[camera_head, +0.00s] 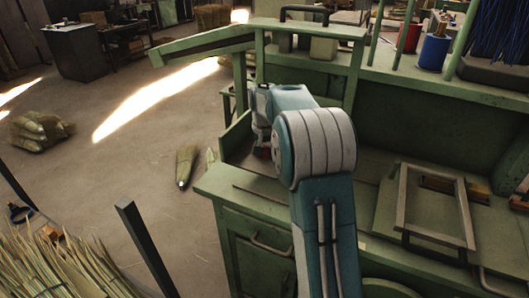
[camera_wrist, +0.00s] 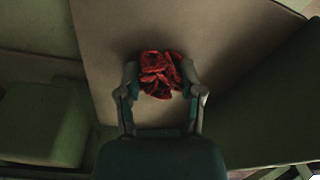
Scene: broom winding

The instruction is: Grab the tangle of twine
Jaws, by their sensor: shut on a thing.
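The tangle of twine is a crumpled red bundle (camera_wrist: 160,73) in the wrist view, between the two fingers of my gripper (camera_wrist: 161,85). The fingers press on it from the left and right, and my gripper is shut on it. A pale tan surface lies behind the bundle; I cannot tell whether the bundle touches it. The fingers are mostly hidden there by my arm.
The green workbench (camera_head: 225,185) has a drawer front and a raised back shelf. A wooden frame (camera_head: 436,205) lies on its right part. A red container (camera_head: 409,37) and a blue spool (camera_head: 433,52) stand on the shelf. Straw bundles (camera_head: 40,130) lie on the floor at left.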

